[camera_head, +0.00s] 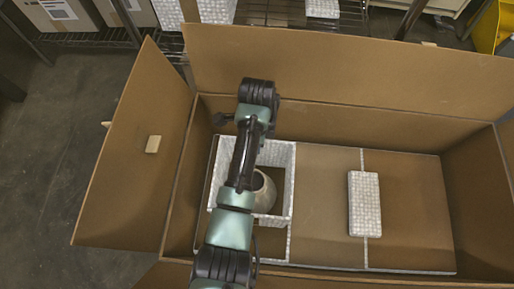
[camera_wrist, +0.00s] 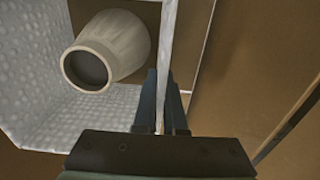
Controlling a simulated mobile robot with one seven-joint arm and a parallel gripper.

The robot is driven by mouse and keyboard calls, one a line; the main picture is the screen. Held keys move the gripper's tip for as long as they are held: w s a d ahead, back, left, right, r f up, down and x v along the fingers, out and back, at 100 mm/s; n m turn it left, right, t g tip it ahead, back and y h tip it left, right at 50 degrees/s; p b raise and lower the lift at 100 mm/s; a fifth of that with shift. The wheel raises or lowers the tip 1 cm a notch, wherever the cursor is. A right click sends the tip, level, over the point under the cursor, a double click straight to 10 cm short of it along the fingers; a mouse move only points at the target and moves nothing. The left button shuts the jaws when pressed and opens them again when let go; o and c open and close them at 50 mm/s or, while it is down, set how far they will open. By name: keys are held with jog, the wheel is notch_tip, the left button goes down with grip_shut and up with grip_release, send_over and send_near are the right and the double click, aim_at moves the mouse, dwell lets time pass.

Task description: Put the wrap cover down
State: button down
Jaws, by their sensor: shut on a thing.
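The wrap cover (camera_head: 289,190) is a white, bubble-textured, box-like shell with an open top, in the left part of a large cardboard box. A pale round lamp part (camera_head: 264,191) with a dark opening shows inside its walls, partly behind my arm. In the wrist view the lamp part (camera_wrist: 118,47) lies tilted beside the cover's textured wall (camera_wrist: 90,115). My gripper (camera_wrist: 160,98) is shut on the cover's thin upright wall, one finger on each side. My arm hides the fingertips in the head view. I cannot tell whether the cover touches the box floor.
The cardboard box (camera_head: 350,80) has raised flaps at left and back. A white textured block (camera_head: 364,204) lies on the brown panels to the right, over a pale seam. The panel (camera_head: 325,200) between cover and block is bare. Wire shelves stand behind.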

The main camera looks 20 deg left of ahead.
jog(key=shift+f, duration=0.75)
jog(key=shift+f, duration=0.2)
jog(key=c, duration=1)
grip_release()
notch_tip(320, 180, up, 12)
jog(key=p, duration=0.9)
jog(key=shift+r, duration=0.2)
